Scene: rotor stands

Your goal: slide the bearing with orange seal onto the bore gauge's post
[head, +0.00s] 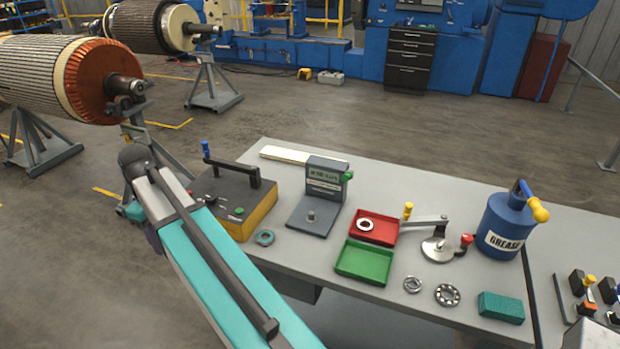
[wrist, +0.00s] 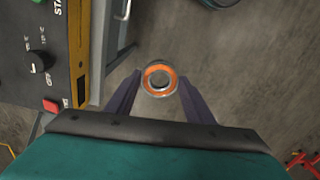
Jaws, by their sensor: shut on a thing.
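The bearing with the orange seal (wrist: 160,69) sits between the fingertips of my gripper (wrist: 160,82), which is shut on it, in the wrist view. Its ring face is turned to the wrist camera, and grey floor shows behind it. In the head view my arm hides the bearing and most of the gripper, left of the dark box with the yellow front. The bore gauge (head: 326,180) stands on the table right of that box. Its short metal post (head: 311,216) rises from the grey base plate and is bare.
The dark control box (head: 232,200) stands between my arm and the gauge; it also shows in the wrist view (wrist: 38,50). Red (head: 385,241) and green (head: 364,262) trays, loose bearings (head: 447,295) and a grease can (head: 505,228) are further right.

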